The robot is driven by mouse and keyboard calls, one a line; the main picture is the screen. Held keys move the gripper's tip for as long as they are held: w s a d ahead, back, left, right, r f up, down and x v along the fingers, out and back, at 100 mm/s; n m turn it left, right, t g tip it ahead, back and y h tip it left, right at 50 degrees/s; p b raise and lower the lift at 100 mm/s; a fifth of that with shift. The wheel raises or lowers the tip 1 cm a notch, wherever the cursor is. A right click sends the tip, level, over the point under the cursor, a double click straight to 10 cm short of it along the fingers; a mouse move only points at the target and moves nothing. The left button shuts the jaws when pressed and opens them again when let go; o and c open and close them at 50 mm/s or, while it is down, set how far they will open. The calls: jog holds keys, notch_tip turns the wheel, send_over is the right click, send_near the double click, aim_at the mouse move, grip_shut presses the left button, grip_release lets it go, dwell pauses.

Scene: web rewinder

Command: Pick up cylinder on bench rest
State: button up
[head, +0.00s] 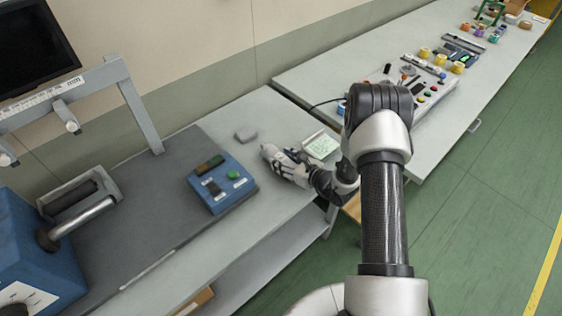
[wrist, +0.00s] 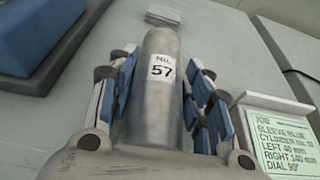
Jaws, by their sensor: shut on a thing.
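The cylinder (wrist: 160,102) is a plain grey metal roll with a white label reading "57", in the wrist view. My gripper (wrist: 160,88) is shut on it, with blue-padded fingers along both its sides. In the head view my gripper (head: 280,160) is low over the light grey bench (head: 262,118), to the right of the blue control box (head: 222,182). The cylinder is partly covered by the fingers there. I cannot tell whether it touches its rest or the bench.
A small grey block (head: 246,135) lies on the bench beyond my gripper. A job card (head: 321,146) stands to the right. The rewinder frame (head: 135,105) and its roller (head: 85,220) are at the left. A second bench (head: 330,75) with several coloured parts stretches behind.

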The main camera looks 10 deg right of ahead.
grip_shut()
jog(key=shift+r, duration=0.1)
